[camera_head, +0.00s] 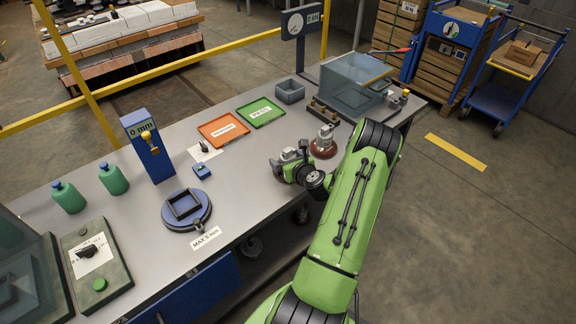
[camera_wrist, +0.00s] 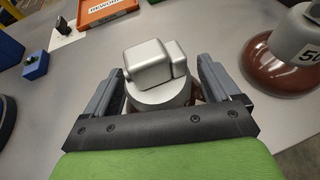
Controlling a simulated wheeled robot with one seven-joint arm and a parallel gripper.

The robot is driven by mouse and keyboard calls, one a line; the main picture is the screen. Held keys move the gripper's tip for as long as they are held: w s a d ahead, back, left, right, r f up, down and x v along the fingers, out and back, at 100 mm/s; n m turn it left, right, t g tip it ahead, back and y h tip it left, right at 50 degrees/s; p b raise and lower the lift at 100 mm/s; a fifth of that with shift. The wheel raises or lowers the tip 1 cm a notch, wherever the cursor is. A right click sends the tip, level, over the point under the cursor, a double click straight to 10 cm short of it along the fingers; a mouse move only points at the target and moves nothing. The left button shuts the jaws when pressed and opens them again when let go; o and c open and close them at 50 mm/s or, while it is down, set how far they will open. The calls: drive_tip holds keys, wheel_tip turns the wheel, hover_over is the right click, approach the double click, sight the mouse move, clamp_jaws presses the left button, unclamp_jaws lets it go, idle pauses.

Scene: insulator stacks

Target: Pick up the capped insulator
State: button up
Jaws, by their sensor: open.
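A silver metal cap with a blocky top (camera_wrist: 150,68) sits between my gripper's (camera_wrist: 161,72) two fingers in the wrist view. A sliver of brown shows beneath it, so it seems to be a capped insulator; its lower body is hidden. The fingers stand apart on either side of it, and I cannot tell if either touches it. In the head view my gripper (camera_head: 290,166) is low over the front part of the bench, mostly covering this piece.
The grey bench (camera_head: 240,166) holds an orange tray (camera_head: 222,130), a green tray (camera_head: 261,112), a grey bin (camera_head: 290,91) and a clear box (camera_head: 352,88) behind my gripper. A blue round fixture (camera_head: 187,212) is at left.

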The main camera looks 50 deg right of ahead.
drive_tip(key=shift+w+d+f, duration=0.25)
drive_tip(key=shift+w+f, duration=0.05)
drive_tip(key=shift+w, duration=0.25)
drive_tip(key=shift+c, duration=0.6)
clamp_jaws()
drive_tip(key=shift+r, duration=0.2)
